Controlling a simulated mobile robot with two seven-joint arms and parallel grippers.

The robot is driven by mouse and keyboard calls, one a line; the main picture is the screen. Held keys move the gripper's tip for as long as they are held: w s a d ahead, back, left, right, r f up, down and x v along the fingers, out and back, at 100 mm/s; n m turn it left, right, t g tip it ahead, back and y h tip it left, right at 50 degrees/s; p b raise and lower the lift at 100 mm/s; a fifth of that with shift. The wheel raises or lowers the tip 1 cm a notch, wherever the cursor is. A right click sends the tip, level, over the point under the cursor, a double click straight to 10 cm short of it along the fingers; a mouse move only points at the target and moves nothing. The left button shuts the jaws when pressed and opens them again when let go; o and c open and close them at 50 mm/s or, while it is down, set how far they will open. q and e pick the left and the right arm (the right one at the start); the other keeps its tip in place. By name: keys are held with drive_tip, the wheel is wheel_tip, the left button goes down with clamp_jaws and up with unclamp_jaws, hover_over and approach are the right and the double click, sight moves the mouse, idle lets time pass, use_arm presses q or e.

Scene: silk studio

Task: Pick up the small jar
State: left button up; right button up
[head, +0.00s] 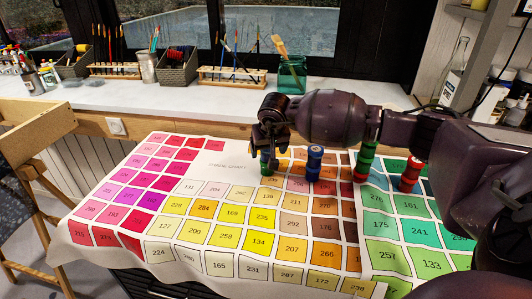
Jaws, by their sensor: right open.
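Several small jars stand in a row on the color chart cloth. A green jar (268,164) is at the left of the row, partly hidden by my right gripper. A blue jar (314,163) stands to its right, then a green-and-red jar (363,163), then a red jar (410,175). My right gripper (268,149) points down over the green jar, with its fingers at the jar's upper part. It is open; whether it touches the jar cannot be told. My left gripper is not in view.
The numbered color chart cloth (205,237) covers the table, with bare room left and in front of the jars. A white counter (160,101) behind holds brush racks (232,78) and a green glass jar (292,77). A wooden easel or chair stands at left.

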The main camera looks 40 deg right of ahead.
drive_tip(key=shift+x, duration=1.15)
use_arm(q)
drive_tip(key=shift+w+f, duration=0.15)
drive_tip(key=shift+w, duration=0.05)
use_arm(e)
drive_tip(key=shift+r, duration=0.15)
drive_tip(key=shift+c, duration=0.4)
drive_tip(key=c, duration=0.9)
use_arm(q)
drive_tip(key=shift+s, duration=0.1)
use_arm(e)
drive_tip(key=shift+c, duration=0.2)
